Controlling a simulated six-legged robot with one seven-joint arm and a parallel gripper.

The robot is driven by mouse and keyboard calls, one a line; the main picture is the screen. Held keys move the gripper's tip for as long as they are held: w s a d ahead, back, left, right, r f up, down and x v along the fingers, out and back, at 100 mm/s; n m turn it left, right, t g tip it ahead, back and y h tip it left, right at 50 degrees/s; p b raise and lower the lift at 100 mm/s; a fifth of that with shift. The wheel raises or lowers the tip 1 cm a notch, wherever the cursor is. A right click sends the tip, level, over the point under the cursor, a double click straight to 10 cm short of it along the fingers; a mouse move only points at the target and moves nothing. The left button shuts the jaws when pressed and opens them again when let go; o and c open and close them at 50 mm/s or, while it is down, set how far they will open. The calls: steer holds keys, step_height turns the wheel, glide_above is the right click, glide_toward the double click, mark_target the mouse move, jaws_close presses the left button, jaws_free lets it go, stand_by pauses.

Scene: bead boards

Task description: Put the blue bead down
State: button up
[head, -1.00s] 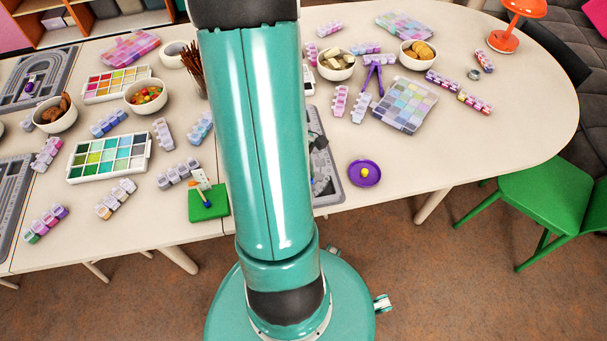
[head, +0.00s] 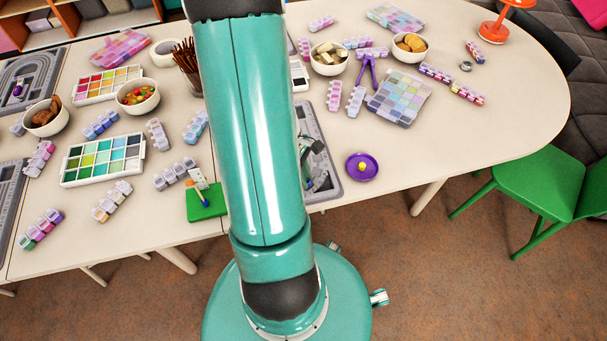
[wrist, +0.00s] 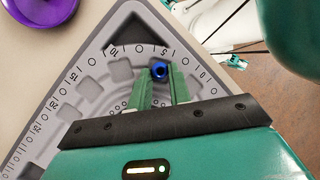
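The blue bead (wrist: 160,70) is between the tips of my gripper's fingers (wrist: 161,76) in the wrist view, with its dark hole showing. The green fingers are close on both sides of it, and my gripper looks shut on it. Below lies the grey bead board (wrist: 95,62) with printed numbers and recesses. I cannot tell whether the bead touches the board. In the head view the grey board (head: 334,186) is partly hidden behind my arm, and the bead cannot be made out there.
A green block (head: 203,210) with an upright piece is to the left. Bead boxes and bowls cover much of the table (head: 470,130).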

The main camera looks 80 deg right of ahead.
steer(key=v, duration=1.2)
steer(key=shift+r, duration=0.3)
steer(key=w+a+r+t+h, duration=0.2)
steer(key=w+a+r, duration=0.35)
steer(key=w, duration=0.25)
steer(key=w+a+r+t+h, duration=0.1)
steer(key=w+a+r+t, duration=0.1)
steer(key=w+a+r, duration=0.4)
steer(key=w+a+r+t, duration=0.1)
steer(key=a+r+t, duration=0.2)
steer(key=a, duration=0.8)
steer(key=w+a+r+t, duration=0.2)
steer(key=a+r, duration=0.4)
steer(key=a, duration=0.6)
steer(key=shift+a+n+t+y, duration=0.15)
steer(key=shift+n+t+y, duration=0.15)
steer(key=shift+t, duration=0.2)
